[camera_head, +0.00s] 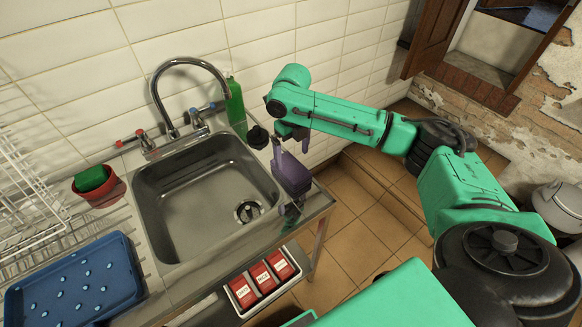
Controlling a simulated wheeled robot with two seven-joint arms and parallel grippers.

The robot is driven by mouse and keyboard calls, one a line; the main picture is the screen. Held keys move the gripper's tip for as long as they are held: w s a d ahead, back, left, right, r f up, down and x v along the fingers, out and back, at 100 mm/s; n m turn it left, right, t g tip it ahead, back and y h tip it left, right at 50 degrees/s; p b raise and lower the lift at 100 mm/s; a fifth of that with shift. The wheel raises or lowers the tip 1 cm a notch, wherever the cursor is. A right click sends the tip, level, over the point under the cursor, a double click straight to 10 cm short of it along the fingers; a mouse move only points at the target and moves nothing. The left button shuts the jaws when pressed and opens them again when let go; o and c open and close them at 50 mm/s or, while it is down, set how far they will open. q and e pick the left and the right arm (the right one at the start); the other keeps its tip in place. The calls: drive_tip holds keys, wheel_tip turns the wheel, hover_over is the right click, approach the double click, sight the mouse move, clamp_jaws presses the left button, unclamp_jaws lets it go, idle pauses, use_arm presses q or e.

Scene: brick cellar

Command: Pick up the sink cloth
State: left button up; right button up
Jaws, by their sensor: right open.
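The gripper is open. My left gripper is not in view.
A tall tap (160,95) rises behind the sink, with a green bottle (236,105) to its right. A red bowl with a green sponge (91,178), a wire rack (25,195) and a blue tray (75,285) are at left.

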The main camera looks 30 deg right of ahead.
sight(291, 167)
drive_tip(key=f, duration=0.2)
drive_tip(key=f+p, duration=0.1)
drive_tip(key=f, duration=0.1)
drive_tip(key=f+p, duration=0.1)
drive_tip(key=shift+w+a+f, duration=0.1)
drive_tip(key=shift+w+f, duration=0.15)
drive_tip(key=shift+f, duration=0.15)
drive_tip(key=shift+s+f, duration=0.1)
drive_tip(key=shift+f, duration=0.2)
drive_tip(key=c, duration=0.9)
use_arm(q)
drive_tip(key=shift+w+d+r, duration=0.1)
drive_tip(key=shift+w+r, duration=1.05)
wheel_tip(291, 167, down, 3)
drive_tip(key=b, duration=0.3)
use_arm(e)
wheel_tip(291, 167, up, 20)
drive_tip(key=shift+r, duration=0.1)
